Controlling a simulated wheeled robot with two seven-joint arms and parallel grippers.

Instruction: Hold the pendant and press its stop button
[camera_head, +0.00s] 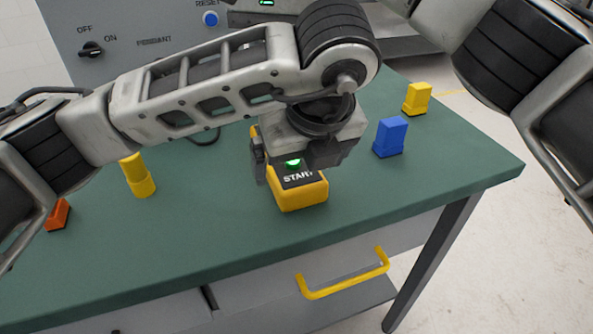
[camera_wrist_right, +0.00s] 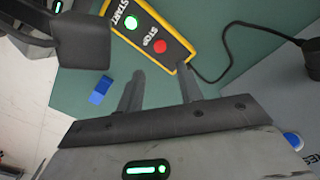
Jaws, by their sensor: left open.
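The yellow pendant (camera_head: 302,196) lies on the green table, its START end toward the front, with a lit green button. My left gripper (camera_head: 291,166) is open, low over the pendant, and hides its far part. In the right wrist view the pendant (camera_wrist_right: 151,25) shows whole enough to see the red STOP button (camera_wrist_right: 160,46) beside the green START button (camera_wrist_right: 130,23). My left gripper shows as a dark block at the upper left there. My right gripper (camera_wrist_right: 160,82) is open and empty, its fingertips pointing at the STOP end.
A blue block (camera_head: 390,137) and a yellow block (camera_head: 417,98) stand right of the pendant. A yellow block (camera_head: 137,175) and an orange block (camera_head: 58,214) are at left. A grey panel with a blue RESET button (camera_head: 210,19) stands behind. A black cable (camera_wrist_right: 221,76) leaves the pendant.

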